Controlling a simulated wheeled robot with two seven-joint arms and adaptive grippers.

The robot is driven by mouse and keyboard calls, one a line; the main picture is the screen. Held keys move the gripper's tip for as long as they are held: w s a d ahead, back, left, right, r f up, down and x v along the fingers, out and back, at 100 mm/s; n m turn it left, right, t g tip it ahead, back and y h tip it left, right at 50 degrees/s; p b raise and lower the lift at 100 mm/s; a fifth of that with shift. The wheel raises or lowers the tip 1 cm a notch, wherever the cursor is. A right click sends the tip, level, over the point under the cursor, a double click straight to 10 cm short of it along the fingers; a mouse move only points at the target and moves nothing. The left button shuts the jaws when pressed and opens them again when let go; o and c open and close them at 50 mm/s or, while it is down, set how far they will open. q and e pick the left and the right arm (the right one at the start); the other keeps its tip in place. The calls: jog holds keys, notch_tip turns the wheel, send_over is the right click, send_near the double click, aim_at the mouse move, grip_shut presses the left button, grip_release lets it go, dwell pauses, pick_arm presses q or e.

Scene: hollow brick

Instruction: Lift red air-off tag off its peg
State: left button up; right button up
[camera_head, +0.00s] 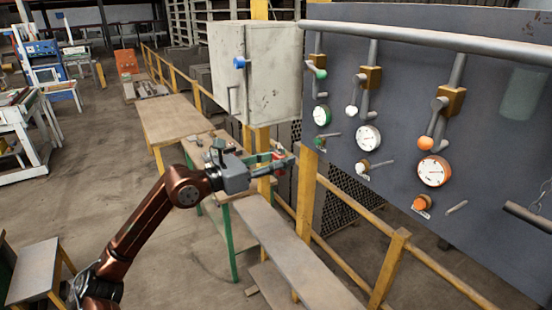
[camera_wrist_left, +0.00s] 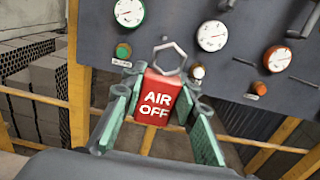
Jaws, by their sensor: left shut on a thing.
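The red air-off tag (camera_wrist_left: 156,100) faces the left wrist camera, with white "AIR OFF" lettering and a grey hexagonal ring on top. My left gripper (camera_wrist_left: 160,112) is shut on it, with green-padded fingers at both sides. In the head view my left gripper (camera_head: 279,160) is left of the grey panel, and only a little red of the tag shows between the fingers. Bare-looking pegs (camera_head: 330,135) stick out of the panel beside the coloured buttons. The ring appears clear of them in the head view, though its exact depth is hard to judge. My right gripper is not in view.
The grey panel (camera_head: 400,100) carries gauges, valve levers and green, white and orange buttons. A yellow railing (camera_head: 345,228) runs below it. A pale cabinet (camera_head: 270,70) stands behind my gripper. A bench (camera_head: 290,255) lies below, and other tables stand at the left.

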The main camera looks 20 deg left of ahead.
pick_arm(q)
jog(key=p+x, duration=0.2)
jog(key=x, duration=0.6)
jog(key=shift+d+p, duration=0.15)
jog(key=shift+p, duration=0.25)
dwell(0.7)
jog(key=shift+w, duration=0.15)
